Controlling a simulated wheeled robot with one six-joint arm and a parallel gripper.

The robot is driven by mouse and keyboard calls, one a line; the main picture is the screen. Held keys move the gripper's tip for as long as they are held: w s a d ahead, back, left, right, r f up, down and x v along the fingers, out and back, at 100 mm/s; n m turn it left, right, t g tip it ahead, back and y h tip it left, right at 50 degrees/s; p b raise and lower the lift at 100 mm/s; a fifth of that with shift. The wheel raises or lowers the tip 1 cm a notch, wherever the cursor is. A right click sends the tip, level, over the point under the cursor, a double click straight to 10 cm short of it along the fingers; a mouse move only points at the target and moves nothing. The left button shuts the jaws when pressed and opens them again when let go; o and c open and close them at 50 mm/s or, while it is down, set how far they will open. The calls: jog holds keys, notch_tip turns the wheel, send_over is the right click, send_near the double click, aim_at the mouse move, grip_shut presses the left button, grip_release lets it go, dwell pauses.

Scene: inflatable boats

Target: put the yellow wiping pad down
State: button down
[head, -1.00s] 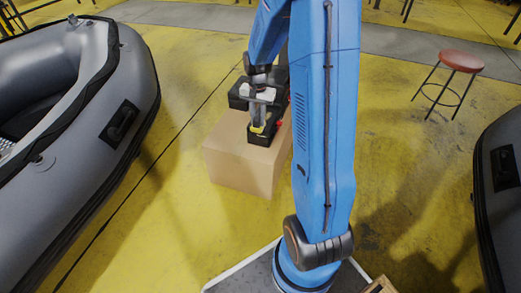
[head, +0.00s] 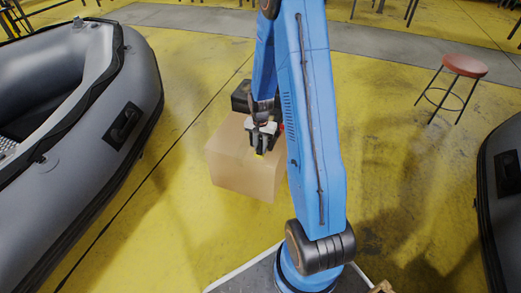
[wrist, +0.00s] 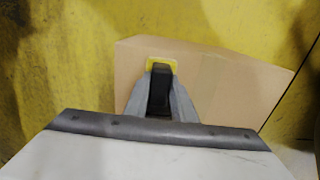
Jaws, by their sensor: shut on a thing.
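My gripper (head: 262,139) is shut on the yellow wiping pad, and the arm reaches down in front of the cardboard box. The pad (head: 259,155) shows as a small yellow patch below the fingers. In the wrist view, my gripper (wrist: 160,92) has its grey fingers on either side of a black piece, with the yellow pad (wrist: 161,61) at the tip. Behind the pad lies the plain face of the cardboard box (head: 240,180), also large in the wrist view (wrist: 235,88). I cannot tell whether the pad touches the box.
A grey inflatable boat (head: 75,120) lies on the left, another (head: 503,190) at the right edge. A red stool (head: 464,66) stands right. The yellow floor between is clear.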

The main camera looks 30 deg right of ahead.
jog(key=shift+f, duration=0.8)
jog(key=shift+f, duration=0.1)
jog(key=c, duration=1.5)
grip_release()
